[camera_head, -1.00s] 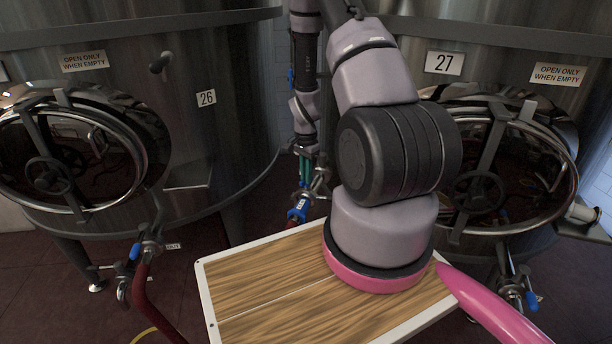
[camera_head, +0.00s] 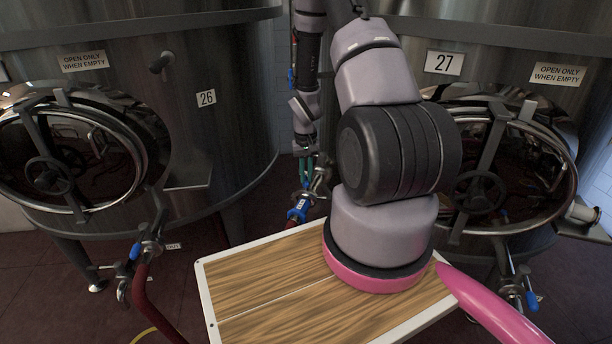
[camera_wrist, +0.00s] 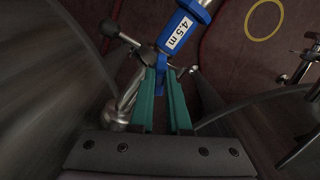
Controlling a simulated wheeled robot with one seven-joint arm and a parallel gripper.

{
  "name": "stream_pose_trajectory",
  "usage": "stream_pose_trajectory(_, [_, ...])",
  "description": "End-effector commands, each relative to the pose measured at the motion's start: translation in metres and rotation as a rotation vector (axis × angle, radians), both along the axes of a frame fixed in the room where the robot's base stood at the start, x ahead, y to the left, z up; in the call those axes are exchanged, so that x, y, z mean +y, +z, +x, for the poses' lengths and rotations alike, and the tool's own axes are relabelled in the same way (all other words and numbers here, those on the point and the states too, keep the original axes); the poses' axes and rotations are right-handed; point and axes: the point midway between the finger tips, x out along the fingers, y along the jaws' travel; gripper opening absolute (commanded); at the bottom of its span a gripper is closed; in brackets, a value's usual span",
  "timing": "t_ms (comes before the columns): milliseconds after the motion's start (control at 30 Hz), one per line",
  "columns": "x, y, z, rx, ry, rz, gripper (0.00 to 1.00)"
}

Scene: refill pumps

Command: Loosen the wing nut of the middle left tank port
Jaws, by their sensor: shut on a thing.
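The middle left tank port is partly hidden behind my arm in the head view, beside tank 26. Its metal fitting (camera_head: 320,183) and blue hose end (camera_head: 299,208) show there. In the wrist view the blue hose end (camera_wrist: 190,22) carries a "4.5 m" label. A metal clamp (camera_wrist: 146,57) sits beside my fingertips, with a dark knob on a rod at its upper left. My gripper (camera_wrist: 162,72), with teal fingers, also shows in the head view (camera_head: 306,165). It points down and is shut on a narrow blue part at the fitting. I cannot make out the wing nut's shape.
Tank 26 (camera_head: 235,90) stands left and tank 27 (camera_head: 490,50) right, with round hatches. A wooden-topped board (camera_head: 260,285) with a pale rim is in front. A red hose (camera_head: 145,300) hangs from the left port (camera_head: 150,248). A yellow ring (camera_wrist: 263,18) lies on the floor.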

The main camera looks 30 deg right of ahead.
Motion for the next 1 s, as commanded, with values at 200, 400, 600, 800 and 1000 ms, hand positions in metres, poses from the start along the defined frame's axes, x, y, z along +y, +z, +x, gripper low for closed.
stream_pose_trajectory(200, [-0.0005,0.0005,0.0008,-0.001,0.205,0.001,0.00])
stream_pose_trajectory(400, [-0.0007,0.0005,0.0008,0.000,0.396,0.001,0.00])
stream_pose_trajectory(600, [-0.0009,0.0005,0.0009,0.000,0.584,0.002,0.00])
stream_pose_trajectory(800, [-0.0006,0.0006,0.0012,0.001,0.762,0.003,0.00])
stream_pose_trajectory(1000, [-0.0009,0.0006,0.0012,0.002,0.904,0.003,0.00])
